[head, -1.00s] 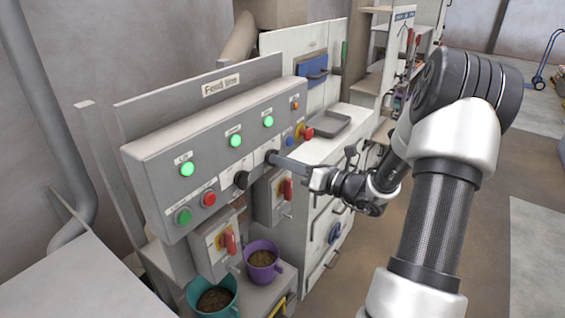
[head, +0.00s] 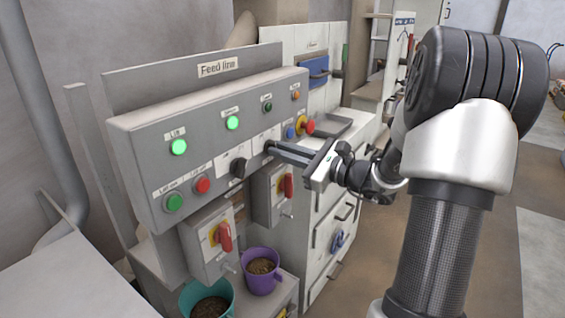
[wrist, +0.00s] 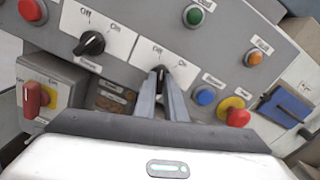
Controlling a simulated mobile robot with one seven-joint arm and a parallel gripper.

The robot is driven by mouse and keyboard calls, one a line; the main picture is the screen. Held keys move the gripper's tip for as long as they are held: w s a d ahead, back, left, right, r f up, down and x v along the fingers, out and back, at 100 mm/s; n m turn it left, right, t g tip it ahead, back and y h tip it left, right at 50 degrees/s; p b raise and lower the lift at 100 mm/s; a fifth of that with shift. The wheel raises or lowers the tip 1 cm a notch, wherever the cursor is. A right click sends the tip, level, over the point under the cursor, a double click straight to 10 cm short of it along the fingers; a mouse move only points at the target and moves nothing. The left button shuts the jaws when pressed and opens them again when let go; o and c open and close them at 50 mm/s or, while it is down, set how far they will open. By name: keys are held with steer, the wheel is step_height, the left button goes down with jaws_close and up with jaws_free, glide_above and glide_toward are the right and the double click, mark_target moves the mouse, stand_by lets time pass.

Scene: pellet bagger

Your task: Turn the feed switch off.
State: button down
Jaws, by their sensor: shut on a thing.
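The grey control panel headed "Feed line" (head: 142,190) carries two black rotary switches with Off/On marks. My gripper (head: 270,149) reaches in from the right and is shut on the right-hand switch, the feed switch (wrist: 160,71), under the third lamp. The fingers hide much of this knob, so its exact angle is hard to read. The third lamp (head: 267,107), above it, is dark green and unlit; it also shows in the wrist view (wrist: 193,15). The other black switch (head: 238,167) sits just left of my gripper, untouched.
Lamps at left (head: 179,147) and middle (head: 232,123) glow green. A blue button (wrist: 205,95) and a red mushroom button on yellow (wrist: 238,117) sit right of my fingers. Red-handled switch boxes (head: 208,255) hang below, above a purple cup (head: 262,285) and a teal cup (head: 228,302).

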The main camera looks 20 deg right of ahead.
steer(key=shift+n+b, duration=1)
steer(key=shift+b, duration=0.05)
steer(key=c, duration=1.8)
jaws_free()
steer(key=v, duration=1.7)
steer(key=shift+s+d, duration=0.1)
steer(key=shift+s, duration=0.15)
